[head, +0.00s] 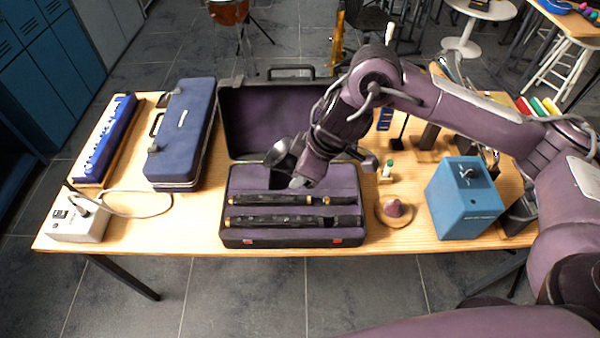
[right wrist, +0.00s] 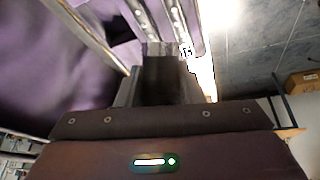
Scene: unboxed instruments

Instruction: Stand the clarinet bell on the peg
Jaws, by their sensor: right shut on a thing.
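The open black case (head: 292,238) with purple lining holds two dark clarinet joints (head: 270,221) in its front part. My right gripper (head: 298,183) points down into the rear part of the case, behind the joints. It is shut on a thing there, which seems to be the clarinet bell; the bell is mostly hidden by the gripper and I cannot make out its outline. In the right wrist view, silver keys of the joints show beyond the dark fingers (right wrist: 168,80). The peg (head: 393,208) is a purple cone on a round wooden base, right of the case. My left gripper is out of view.
A blue box (head: 465,200) with a dial stands right of the peg. Left are a closed blue case (head: 183,135), a blue instrument in a tray (head: 104,140) and a grey cabled box (head: 78,220).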

